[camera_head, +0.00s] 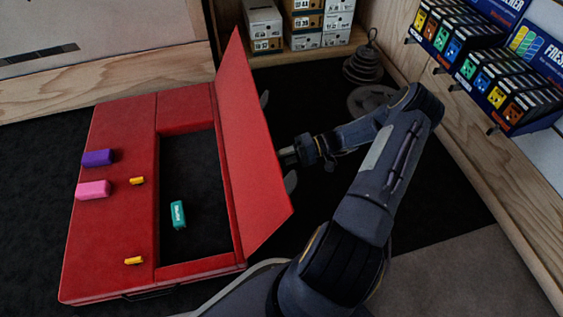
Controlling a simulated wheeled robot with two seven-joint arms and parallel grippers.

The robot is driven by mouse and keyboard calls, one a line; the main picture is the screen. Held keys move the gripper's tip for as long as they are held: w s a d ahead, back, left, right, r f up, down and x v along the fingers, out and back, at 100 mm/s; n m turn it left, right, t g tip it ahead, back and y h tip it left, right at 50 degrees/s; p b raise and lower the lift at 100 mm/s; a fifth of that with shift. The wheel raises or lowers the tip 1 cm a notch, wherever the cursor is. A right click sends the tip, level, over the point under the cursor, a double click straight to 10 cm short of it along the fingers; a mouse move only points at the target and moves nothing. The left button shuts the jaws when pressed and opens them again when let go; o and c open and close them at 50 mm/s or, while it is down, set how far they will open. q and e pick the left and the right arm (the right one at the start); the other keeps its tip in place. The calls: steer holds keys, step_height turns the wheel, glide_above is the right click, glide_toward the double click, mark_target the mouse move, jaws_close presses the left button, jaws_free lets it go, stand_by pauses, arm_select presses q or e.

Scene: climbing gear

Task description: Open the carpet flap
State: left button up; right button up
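A red crash pad (112,225) lies flat on the dark floor. Its red flap (245,150) stands raised along the right side, leaning a little outward to the right. A dark rectangular opening (190,205) shows in the pad beside the flap. My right gripper (289,155) is at the flap's outer side, close to its right edge. Its fingertips are small and partly hidden by the flap, so I cannot tell whether they touch it or are open. My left gripper is out of view.
A teal block (178,215) lies in the opening. A purple block (97,157), a pink block (93,190) and two small yellow pieces (137,181) lie on the pad. Weight plates (364,65) and shoe boxes (302,22) stand behind. A display shelf (490,60) lines the right wall.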

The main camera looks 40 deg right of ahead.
steer(key=s+d+r+p, duration=0.1)
steer(key=s+d+p, duration=0.1)
steer(key=s+d, duration=0.3)
steer(key=shift+d+r, duration=0.2)
steer(key=shift+d, duration=0.25)
steer(key=shift+c, duration=0.2)
